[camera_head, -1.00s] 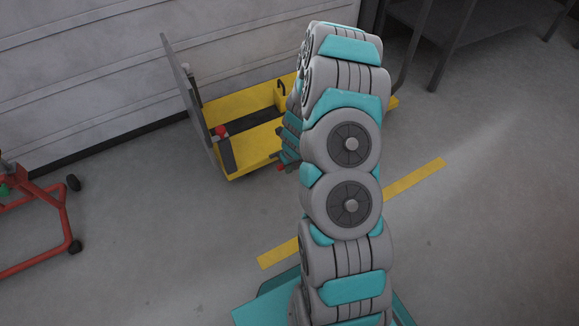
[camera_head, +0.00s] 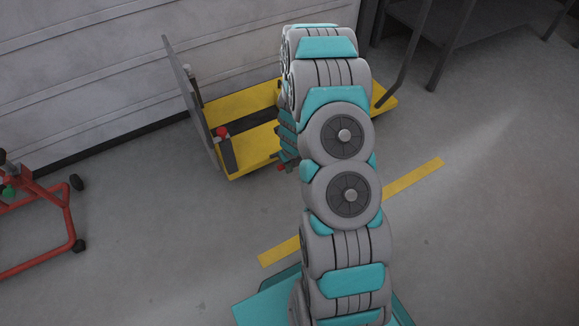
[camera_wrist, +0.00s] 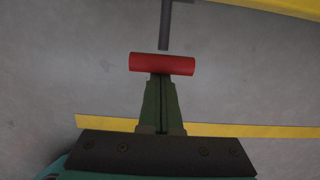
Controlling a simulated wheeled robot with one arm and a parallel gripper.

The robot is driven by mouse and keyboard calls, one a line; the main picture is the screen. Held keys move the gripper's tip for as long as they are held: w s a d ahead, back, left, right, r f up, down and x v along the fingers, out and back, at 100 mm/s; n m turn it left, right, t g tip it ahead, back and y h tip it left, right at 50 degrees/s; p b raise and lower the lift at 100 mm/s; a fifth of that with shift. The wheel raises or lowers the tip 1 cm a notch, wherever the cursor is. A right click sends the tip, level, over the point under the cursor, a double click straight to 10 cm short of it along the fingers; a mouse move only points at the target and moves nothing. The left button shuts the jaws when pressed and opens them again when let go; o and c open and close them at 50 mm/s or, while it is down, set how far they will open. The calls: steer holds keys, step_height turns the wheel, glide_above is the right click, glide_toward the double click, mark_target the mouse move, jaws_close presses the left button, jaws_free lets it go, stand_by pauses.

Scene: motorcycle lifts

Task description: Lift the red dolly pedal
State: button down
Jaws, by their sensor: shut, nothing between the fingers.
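The red dolly pedal (camera_wrist: 162,64) is a short red cylinder lying crosswise in the wrist view, at the end of a grey rod (camera_wrist: 165,25). My gripper (camera_wrist: 162,77) has its dark green fingers together, with nothing between them. The fingertips are right at the pedal's near edge in the picture; I cannot tell whether they touch it. In the head view a small red bit of the pedal (camera_head: 282,168) shows beside my arm, at the near edge of the yellow dolly (camera_head: 255,155). My arm hides most of the gripper and part of the dolly there.
The dolly has a grey upright panel (camera_head: 190,100) and a red knob (camera_head: 222,131). A red wheeled frame (camera_head: 40,192) stands at the left. A dark table (camera_head: 470,30) stands at the upper right. A yellow stripe (camera_head: 415,178) crosses the open floor.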

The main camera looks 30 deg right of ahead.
steer(key=shift+w+r+g+p, duration=0.1)
steer(key=shift+r+g+p, duration=0.45)
steer(key=shift+p, duration=0.9)
stand_by(0.4)
